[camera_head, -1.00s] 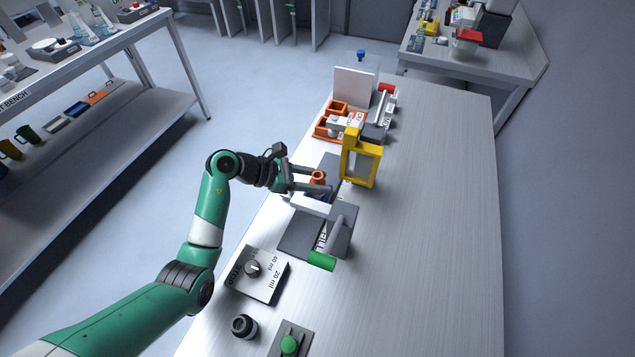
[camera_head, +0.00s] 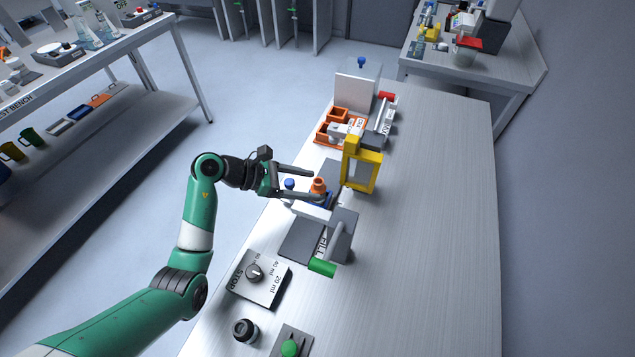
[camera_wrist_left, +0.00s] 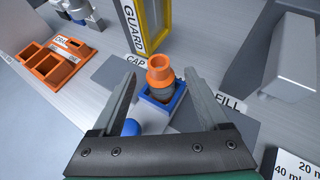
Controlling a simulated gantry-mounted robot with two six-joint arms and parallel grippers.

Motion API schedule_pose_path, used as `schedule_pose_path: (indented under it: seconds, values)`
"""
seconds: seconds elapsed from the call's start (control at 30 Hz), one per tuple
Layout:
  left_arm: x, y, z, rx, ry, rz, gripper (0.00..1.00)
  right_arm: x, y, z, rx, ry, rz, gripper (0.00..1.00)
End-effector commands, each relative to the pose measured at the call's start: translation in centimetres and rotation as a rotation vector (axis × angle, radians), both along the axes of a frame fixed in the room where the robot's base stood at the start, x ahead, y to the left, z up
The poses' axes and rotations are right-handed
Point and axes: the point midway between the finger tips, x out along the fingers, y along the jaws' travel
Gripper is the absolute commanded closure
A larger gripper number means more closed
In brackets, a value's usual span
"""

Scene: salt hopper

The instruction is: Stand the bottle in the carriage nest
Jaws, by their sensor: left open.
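The bottle (camera_head: 318,185), with an orange top, stands upright in the blue-rimmed carriage nest (camera_head: 322,202). In the left wrist view the bottle (camera_wrist_left: 161,72) sits inside the square blue nest (camera_wrist_left: 177,107), its lower part hidden by the walls. My left gripper (camera_head: 316,186) is open, its fingers spread on either side of the bottle with visible gaps. It is drawn back toward the aisle side. My right gripper is in neither view.
A yellow guard frame (camera_head: 362,168) stands just behind the nest. The grey fill station (camera_head: 342,232) with a green-ended lever (camera_head: 321,268) is in front. A blue knob (camera_head: 290,184) lies near the fingers. The table's right side is clear.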

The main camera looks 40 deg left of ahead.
Motion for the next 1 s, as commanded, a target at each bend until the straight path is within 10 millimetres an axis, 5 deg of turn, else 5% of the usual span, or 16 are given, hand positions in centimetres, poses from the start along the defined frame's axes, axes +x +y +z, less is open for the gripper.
schedule_pose_path:
  seconds: [0.33, 0.83, 0.93, 1.0]
  values:
    - [-5.6, 3.7, 3.9, 0.000, -0.001, 0.003, 0.22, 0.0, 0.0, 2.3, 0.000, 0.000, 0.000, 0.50]
    - [-6.0, 3.8, 4.5, -0.004, -0.015, 0.000, 0.22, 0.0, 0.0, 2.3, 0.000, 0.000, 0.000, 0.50]
    - [-4.4, 2.6, 7.6, -0.040, -0.118, -0.004, 0.22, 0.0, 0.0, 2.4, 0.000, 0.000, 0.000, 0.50]
    - [-2.7, 0.7, 12.1, -0.107, -0.259, -0.012, 0.22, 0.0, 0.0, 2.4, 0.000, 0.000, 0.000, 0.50]
